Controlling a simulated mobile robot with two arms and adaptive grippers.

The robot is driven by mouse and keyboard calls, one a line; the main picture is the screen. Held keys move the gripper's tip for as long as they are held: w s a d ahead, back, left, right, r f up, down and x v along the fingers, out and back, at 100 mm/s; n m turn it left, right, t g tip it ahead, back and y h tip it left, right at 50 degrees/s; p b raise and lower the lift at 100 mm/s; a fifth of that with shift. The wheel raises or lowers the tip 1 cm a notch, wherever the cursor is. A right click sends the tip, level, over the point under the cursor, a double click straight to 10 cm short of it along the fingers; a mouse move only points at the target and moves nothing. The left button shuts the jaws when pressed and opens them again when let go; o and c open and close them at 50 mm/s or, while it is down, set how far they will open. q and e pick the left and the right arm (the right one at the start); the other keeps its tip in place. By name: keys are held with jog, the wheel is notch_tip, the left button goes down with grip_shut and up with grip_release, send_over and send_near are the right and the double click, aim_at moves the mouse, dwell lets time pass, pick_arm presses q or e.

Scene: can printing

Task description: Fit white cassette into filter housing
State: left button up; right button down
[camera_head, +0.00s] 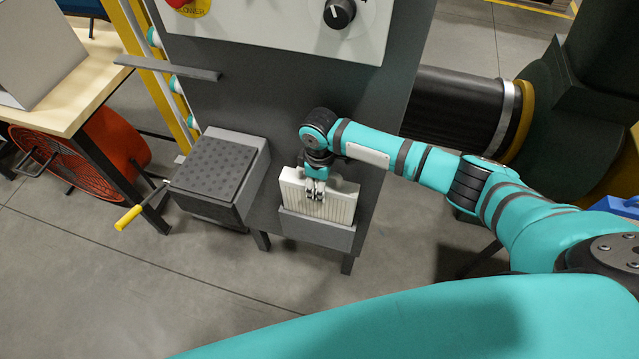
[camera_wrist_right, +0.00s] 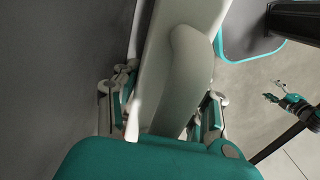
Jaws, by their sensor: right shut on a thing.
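The white cassette (camera_head: 292,194), a ribbed block, stands upright at the front of the grey machine. Its lower part is hidden behind the front wall of the grey filter housing (camera_head: 317,232), and its upper part sticks out above the rim. I cannot tell how deep it sits. My right gripper (camera_head: 315,190) is shut on the cassette's handle at the top. In the right wrist view the pale handle (camera_wrist_right: 185,80) lies between the two fingers of my right gripper (camera_wrist_right: 165,98).
A grey box with a dotted black lid (camera_head: 212,166) and a yellow-handled crank (camera_head: 128,217) stands left of the housing. A control panel (camera_head: 280,22) is above. A wooden table (camera_head: 70,85) and an orange fan (camera_head: 65,160) are at left. The floor in front is clear.

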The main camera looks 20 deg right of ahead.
aim_at(320, 207)
jog(key=shift+f+b, duration=3.45)
jog(key=shift+f, duration=2.1)
jog(key=c, duration=0.7)
grip_release()
jog(key=shift+o, duration=0.3)
notch_tip(320, 207, up, 12)
jog(key=shift+r, duration=0.1)
